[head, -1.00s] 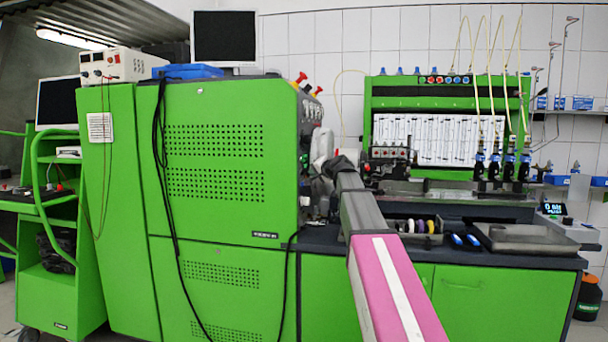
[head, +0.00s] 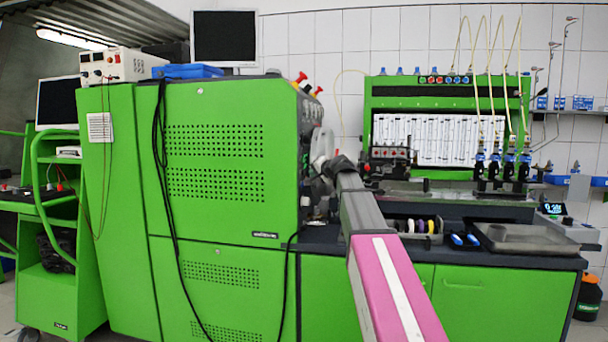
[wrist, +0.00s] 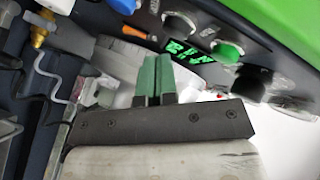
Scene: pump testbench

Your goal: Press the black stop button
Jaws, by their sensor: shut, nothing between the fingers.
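My gripper (wrist: 153,80) shows in the wrist view with its two green-tipped fingers together and nothing between them. The fingers point at a dark control panel. On this panel are a green button (wrist: 228,52) and a small display with green digits (wrist: 190,51). A dark round button (wrist: 250,84) sits beside the green one, to the lower right; it may be the black stop button, but I see no label. The fingertips are apart from it in the picture; contact with the panel cannot be judged.
The tall green cabinet (head: 215,200) stands left of my arm. The dark worktop (head: 325,238) runs to the right, with a metal tray (head: 525,237) on it. A green rack (head: 446,90) with hoses and injectors stands behind. Black cables hang down the cabinet's front.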

